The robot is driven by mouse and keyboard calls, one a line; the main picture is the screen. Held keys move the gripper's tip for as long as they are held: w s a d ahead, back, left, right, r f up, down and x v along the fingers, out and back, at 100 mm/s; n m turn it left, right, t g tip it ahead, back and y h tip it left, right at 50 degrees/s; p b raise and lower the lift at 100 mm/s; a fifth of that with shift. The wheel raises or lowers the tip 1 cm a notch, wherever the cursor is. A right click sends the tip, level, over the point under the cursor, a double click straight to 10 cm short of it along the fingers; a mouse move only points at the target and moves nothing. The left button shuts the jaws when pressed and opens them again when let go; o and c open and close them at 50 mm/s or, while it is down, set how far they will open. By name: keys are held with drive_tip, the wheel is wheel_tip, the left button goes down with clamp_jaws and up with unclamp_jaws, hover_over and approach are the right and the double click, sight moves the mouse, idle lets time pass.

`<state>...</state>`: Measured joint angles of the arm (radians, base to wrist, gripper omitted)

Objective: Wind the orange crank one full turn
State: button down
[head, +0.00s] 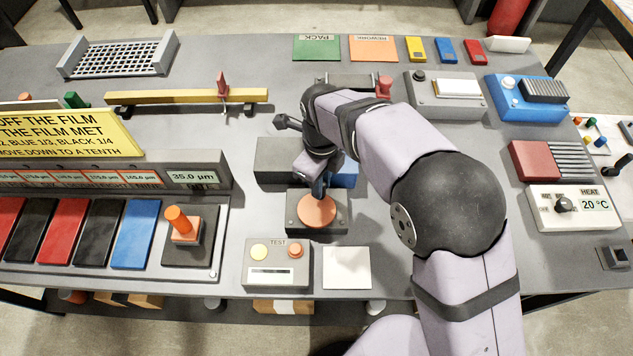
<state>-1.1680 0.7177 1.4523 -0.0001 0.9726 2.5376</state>
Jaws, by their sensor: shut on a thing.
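The orange crank shows as a round orange disc (317,211) on top of a dark grey box in the middle of the table, near the front. My gripper (319,189) points down at the far edge of this disc. Its fingers are shut on the crank there. The part between the fingers is hidden by the gripper, so I cannot see the crank's grip itself.
A test box (277,274) and a white pad (346,268) lie just in front of the crank. A dark grey block (280,160) and a blue piece (345,174) stand close behind. An orange lever (180,222) stands on the panel to the left.

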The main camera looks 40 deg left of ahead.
drive_tip(key=m, duration=0.3)
drive_tip(key=d+m, duration=0.1)
drive_tip(key=m, duration=0.1)
drive_tip(key=shift+w+d+r, duration=0.1)
drive_tip(key=shift+w, duration=0.15)
idle(0.4)
drive_tip(key=c, duration=1.7)
unclamp_jaws()
drive_tip(key=shift+d, duration=0.1)
drive_tip(key=shift+o, duration=0.2)
wheel_tip(320, 180, up, 7)
drive_tip(key=b, duration=0.2)
drive_tip(key=shift+r+b, duration=0.15)
drive_tip(key=shift+b, duration=0.25)
